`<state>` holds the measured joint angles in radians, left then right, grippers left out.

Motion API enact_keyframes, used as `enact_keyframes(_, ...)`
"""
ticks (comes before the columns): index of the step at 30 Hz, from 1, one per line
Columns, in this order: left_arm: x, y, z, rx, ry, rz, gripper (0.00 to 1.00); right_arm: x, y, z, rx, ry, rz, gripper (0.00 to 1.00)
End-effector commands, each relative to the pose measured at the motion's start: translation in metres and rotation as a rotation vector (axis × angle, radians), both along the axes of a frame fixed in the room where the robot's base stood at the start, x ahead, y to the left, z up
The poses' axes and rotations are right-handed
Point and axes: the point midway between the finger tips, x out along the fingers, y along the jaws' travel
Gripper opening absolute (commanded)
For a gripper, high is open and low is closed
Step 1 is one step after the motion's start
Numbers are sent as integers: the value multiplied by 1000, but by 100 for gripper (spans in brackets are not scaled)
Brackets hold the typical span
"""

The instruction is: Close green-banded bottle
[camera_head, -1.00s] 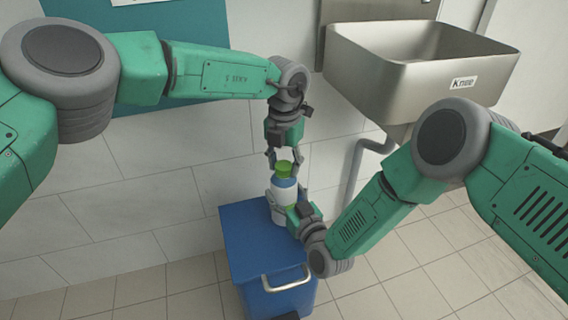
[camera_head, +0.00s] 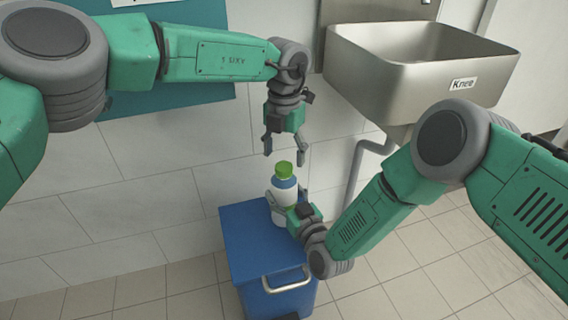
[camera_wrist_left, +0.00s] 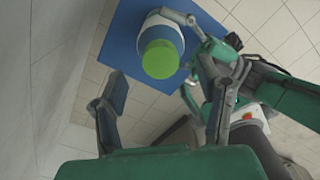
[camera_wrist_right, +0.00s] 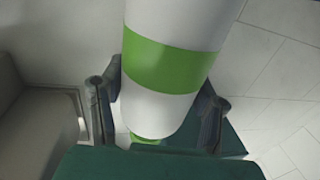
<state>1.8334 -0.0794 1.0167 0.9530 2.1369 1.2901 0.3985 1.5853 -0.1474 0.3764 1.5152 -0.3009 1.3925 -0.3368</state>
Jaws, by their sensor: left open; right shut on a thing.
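The white bottle (camera_head: 280,208) stands upright on the blue lidded bin, with a green cap (camera_head: 284,169) on top and a blue part just below the cap. In the right wrist view a green band (camera_wrist_right: 170,65) runs around the white body. My right gripper (camera_head: 284,203) is shut around the bottle's body, from the front right. My left gripper (camera_head: 286,151) is open and empty, pointing down just above the cap and apart from it. The left wrist view shows the cap (camera_wrist_left: 160,58) beyond the open fingers.
The blue bin (camera_head: 245,240) has a metal handle (camera_head: 287,281) at its front. A steel sink (camera_head: 400,75) hangs on the wall at the right, with a grey drain pipe (camera_head: 357,165) below. A tiled wall is close behind.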

Motion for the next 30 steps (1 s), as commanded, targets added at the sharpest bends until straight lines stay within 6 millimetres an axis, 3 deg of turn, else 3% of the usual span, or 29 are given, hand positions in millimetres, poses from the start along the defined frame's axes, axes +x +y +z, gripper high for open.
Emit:
enact_keyframes(6,1,0,48,-1,0,1,60,0,0,0,0,1,0,0)
enact_keyframes(12,2,0,75,-1,0,1,60,0,0,0,0,1,0,0)
enact_keyframes(24,1,0,82,0,1,0,60,0,0,0,0,1,0,0)
enact_keyframes(25,1,0,82,0,1,0,60,0,0,0,0,1,0,66)
enact_keyframes(26,1,0,82,0,1,0,60,0,0,0,0,1,0,76)
enact_keyframes(27,1,0,82,0,1,0,60,0,0,0,0,1,0,80)
enact_keyframes(30,1,0,82,0,1,0,60,0,0,0,0,1,0,80)
